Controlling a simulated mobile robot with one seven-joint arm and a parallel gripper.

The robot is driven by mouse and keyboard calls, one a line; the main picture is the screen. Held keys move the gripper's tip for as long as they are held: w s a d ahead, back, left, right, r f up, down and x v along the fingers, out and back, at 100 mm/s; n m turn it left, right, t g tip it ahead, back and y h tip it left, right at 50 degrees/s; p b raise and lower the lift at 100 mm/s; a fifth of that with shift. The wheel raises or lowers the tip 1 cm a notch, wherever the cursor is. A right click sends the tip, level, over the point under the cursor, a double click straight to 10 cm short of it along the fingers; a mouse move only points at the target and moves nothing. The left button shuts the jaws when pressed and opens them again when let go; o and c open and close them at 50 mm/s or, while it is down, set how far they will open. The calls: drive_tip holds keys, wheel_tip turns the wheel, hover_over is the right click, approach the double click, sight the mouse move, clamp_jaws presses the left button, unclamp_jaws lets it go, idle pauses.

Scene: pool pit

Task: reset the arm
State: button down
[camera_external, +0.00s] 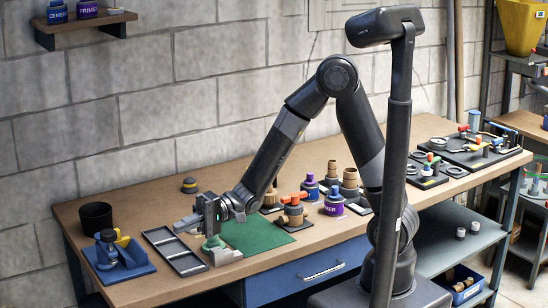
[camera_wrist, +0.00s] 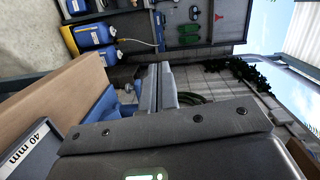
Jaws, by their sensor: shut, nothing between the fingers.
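My gripper (camera_external: 184,224) is at the left part of the workbench (camera_external: 330,235) in the external view. It points left, low over the bench, next to the green mat (camera_external: 262,236) and a black divided tray (camera_external: 172,250). In the wrist view my gripper (camera_wrist: 160,85) shows its fingers together, with nothing seen between them. My arm bends up from its base at the right and reaches down and left across the bench.
A blue holder (camera_external: 119,268) and a black cup (camera_external: 96,217) stand left of the gripper. An orange-handled valve (camera_external: 293,211) and purple-labelled cans (camera_external: 334,203) stand to the right. The block wall (camera_external: 130,120) is behind. A "40 mm" label (camera_wrist: 25,148) is close in the wrist view.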

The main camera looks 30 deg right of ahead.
drive_tip(key=d+r+m+t+h, duration=0.1)
drive_tip(key=d+h, duration=0.4)
drive_tip(key=d, duration=1.1)
drive_tip(key=d+r+m+t+h, duration=0.1)
drive_tip(key=d+r+t+h, duration=0.3)
drive_tip(key=d, duration=1.2)
drive_tip(key=d+r+m+t+h, duration=0.1)
drive_tip(key=d+h, duration=0.7)
drive_tip(key=d, duration=0.8)
drive_tip(key=shift+s+d+r+t, duration=0.2)
drive_tip(key=shift+s+r+t, duration=0.05)
drive_tip(key=shift+r+t, duration=0.7)
drive_tip(key=shift+a+f, duration=0.1)
